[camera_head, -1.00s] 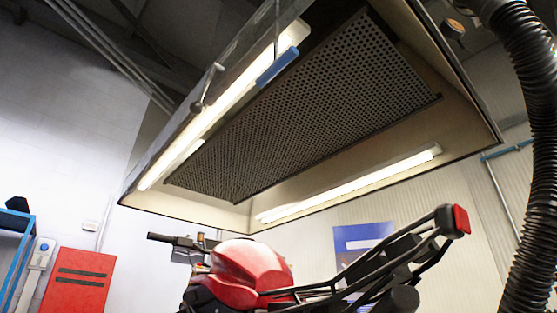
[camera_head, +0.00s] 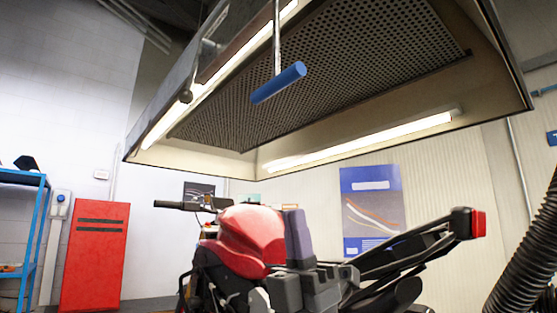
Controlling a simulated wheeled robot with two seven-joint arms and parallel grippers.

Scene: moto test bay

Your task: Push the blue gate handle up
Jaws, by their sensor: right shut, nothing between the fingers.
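The blue gate handle (camera_head: 278,83) is a short, slightly tilted bar. It hangs from a thin pale rod in front of the perforated panel of the overhead hood (camera_head: 492,105). My right gripper (camera_head: 296,212) is at the lower middle, in front of the motorcycle. Its fingers point up and are shut and empty. It is well below the handle and apart from it. My left gripper is not in view.
A red motorcycle (camera_head: 250,235) stands under the hood, with its black tail frame reaching right. A ball-ended lever (camera_head: 186,96) hangs at the hood's left edge. A ribbed black hose (camera_head: 525,255) is at lower right. A red cabinet (camera_head: 95,255) and blue shelf stand left.

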